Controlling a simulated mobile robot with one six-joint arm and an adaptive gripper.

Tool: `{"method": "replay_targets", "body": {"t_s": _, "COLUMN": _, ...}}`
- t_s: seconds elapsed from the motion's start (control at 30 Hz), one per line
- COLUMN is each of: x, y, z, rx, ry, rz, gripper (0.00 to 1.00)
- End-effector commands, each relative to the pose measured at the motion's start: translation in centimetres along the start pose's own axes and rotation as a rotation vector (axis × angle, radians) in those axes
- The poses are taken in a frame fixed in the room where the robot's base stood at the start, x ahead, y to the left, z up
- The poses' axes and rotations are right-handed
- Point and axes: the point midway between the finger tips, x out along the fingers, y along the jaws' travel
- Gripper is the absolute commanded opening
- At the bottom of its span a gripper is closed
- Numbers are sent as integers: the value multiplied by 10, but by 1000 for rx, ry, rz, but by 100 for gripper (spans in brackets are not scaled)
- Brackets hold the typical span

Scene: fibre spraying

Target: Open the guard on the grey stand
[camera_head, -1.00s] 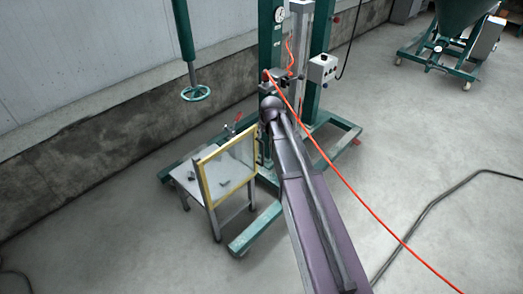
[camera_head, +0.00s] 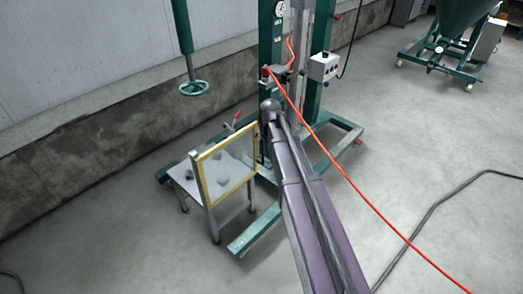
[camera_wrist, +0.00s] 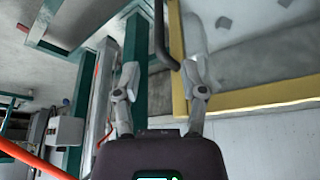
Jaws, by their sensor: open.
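The guard (camera_head: 232,189) is a clear panel in a yellow frame. It stands upright at the front side of the grey stand (camera_head: 182,178), and small grey pieces show through it. In the wrist view the yellow frame (camera_wrist: 262,97) runs along the right. A dark bar-shaped handle (camera_wrist: 161,35) beside the frame comes down between and beyond my fingers. My gripper (camera_wrist: 161,75) is open, with a finger on either side of the handle's line; I cannot tell whether they touch it. In the head view my arm hides the gripper.
A green column (camera_head: 270,45) with a gauge and a control box (camera_head: 323,67) stands behind my arm on a green base (camera_head: 257,232). A green hand wheel (camera_head: 194,88) hangs at the left. Floor at right is mostly clear.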

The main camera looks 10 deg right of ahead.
Motion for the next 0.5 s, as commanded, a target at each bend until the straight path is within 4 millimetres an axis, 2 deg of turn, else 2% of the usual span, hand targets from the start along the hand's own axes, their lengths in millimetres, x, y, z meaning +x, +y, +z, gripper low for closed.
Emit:
{"method": "replay_targets", "body": {"t_s": 0.03, "x": 8, "y": 0, "z": 1, "rx": 0, "ry": 0, "rz": 0, "gripper": 54}}
{"method": "replay_targets", "body": {"t_s": 0.5, "x": 47, "y": 0, "z": 1, "rx": 0, "ry": 1, "rz": 0, "gripper": 54}}
